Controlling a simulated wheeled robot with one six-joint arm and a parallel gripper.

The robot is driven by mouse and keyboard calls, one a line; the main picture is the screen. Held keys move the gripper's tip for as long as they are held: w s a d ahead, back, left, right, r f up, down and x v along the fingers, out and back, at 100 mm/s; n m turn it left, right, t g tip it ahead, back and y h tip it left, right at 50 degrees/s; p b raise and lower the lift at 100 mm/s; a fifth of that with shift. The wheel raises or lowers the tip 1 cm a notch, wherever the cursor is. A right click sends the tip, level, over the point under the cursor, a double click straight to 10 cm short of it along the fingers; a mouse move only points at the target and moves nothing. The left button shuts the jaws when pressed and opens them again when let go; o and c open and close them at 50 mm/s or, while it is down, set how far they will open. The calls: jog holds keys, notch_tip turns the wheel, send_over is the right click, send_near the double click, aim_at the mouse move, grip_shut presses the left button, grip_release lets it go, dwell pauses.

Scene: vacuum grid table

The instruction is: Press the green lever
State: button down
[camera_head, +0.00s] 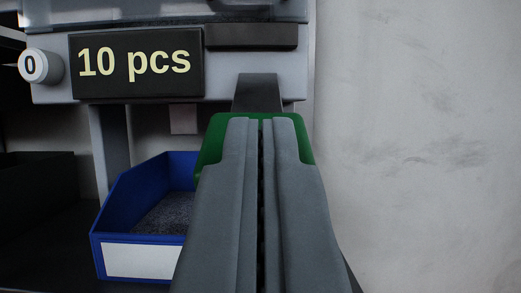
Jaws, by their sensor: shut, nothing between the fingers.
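The green lever (209,142) is in the middle of the camera view, below the machine's front. Its green end shows around the tips of my gripper (260,125), and a dark stem (257,92) runs up from it to the machine. My gripper is shut, with its two grey fingers side by side and nothing between them. The fingers cover most of the green part. I cannot tell whether the fingertips touch it.
A grey machine has a display reading "10 pcs" (137,62) and a white knob marked 0 (41,66) on its left. A blue bin (117,208) with a white label (146,261) stands below left. A bare pale wall (420,150) fills the right side.

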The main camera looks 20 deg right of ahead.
jog(key=shift+w+d+f, duration=0.15)
jog(key=shift+w+f, duration=0.25)
jog(key=shift+f, duration=0.35)
notch_tip(320, 180, up, 4)
jog(key=s+r, duration=0.1)
jog(key=s, duration=0.2)
jog(key=s+a+f, duration=0.2)
jog(key=s+f, duration=0.4)
jog(key=f, duration=0.1)
jog(key=shift+a+f, duration=0.25)
jog(key=shift+a, duration=0.05)
jog(key=shift+s, duration=0.1)
jog(key=s+a+f+n+g+y, duration=0.1)
jog(key=s+a+f+y, duration=0.1)
jog(key=s+a+f, duration=0.6)
jog(key=s+a+f+n+g+y, duration=0.1)
jog(key=s+a+f, duration=0.25)
jog(key=s, duration=0.85)
jog(key=s+a+f+g+y, duration=0.2)
jog(key=s+a+f, duration=0.4)
jog(key=s, duration=0.3)
jog(key=s+a+f+n+g+y, duration=0.1)
jog(key=s+a+f, duration=0.1)
jog(key=s+f, duration=0.7)
jog(key=shift+s+a+f+y, duration=0.2)
jog(key=shift+s+f+y, duration=0.1)
jog(key=shift+f, duration=0.6)
